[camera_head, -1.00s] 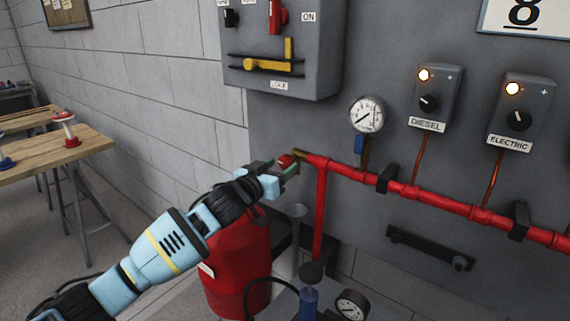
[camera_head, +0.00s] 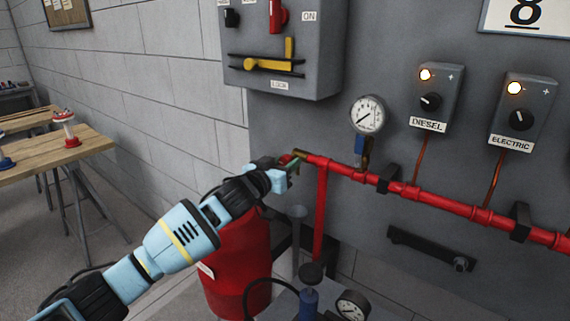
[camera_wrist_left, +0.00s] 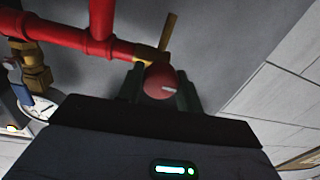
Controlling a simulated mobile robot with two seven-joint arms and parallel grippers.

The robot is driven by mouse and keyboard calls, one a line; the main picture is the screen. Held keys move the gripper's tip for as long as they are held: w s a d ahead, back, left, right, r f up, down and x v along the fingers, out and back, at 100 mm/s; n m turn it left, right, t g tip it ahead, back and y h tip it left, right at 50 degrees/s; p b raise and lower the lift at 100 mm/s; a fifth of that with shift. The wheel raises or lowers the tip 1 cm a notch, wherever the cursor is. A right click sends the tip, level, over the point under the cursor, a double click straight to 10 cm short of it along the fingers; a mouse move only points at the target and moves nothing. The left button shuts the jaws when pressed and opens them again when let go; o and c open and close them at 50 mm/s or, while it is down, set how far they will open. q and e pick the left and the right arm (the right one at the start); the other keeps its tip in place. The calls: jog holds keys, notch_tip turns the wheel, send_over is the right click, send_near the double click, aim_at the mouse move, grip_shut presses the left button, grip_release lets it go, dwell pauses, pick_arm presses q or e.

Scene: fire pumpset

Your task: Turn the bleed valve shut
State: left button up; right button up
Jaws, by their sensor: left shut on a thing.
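The bleed valve's round red knob (camera_wrist_left: 160,82) sits at the left end of the red pipe (camera_head: 345,171), on a brass fitting (camera_wrist_left: 148,53). In the left wrist view the knob lies between the two dark fingers of my left gripper (camera_wrist_left: 160,95), which is shut on it. A pale mark shows on the knob's face. In the head view my left gripper (camera_head: 290,170) reaches the pipe end from the lower left and hides most of the knob. My right gripper is in neither view.
A pressure gauge (camera_head: 367,115) with a blue-handled valve (camera_head: 360,145) stands above the pipe. A red cylinder (camera_head: 238,265) stands below my left arm. A grey switch box (camera_head: 283,45) hangs above. DIESEL (camera_head: 428,97) and ELECTRIC (camera_head: 520,112) boxes have lit lamps.

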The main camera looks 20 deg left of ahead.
pick_arm(q)
jog(key=shift+m, duration=0.3)
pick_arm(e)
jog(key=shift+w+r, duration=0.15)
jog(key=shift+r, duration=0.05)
pick_arm(q)
jog(key=m+p, duration=0.1)
jog(key=m, duration=0.1)
jog(key=shift+r+m, duration=0.15)
jog(key=shift+m, duration=0.15)
jog(key=m+p, duration=0.1)
jog(key=m, duration=0.3)
jog(key=shift+m, duration=0.4)
jog(key=m, duration=0.4)
jog(key=shift+a+m+h+p, duration=0.1)
jog(key=shift+m+h+p, duration=0.3)
jog(key=shift+m+h, duration=0.3)
jog(key=shift+m, duration=2.2)
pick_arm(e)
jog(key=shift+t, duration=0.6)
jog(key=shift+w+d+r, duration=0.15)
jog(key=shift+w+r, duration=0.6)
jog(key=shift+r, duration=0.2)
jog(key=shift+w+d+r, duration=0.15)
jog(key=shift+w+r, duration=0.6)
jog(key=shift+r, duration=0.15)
pick_arm(q)
jog(key=o, duration=1)
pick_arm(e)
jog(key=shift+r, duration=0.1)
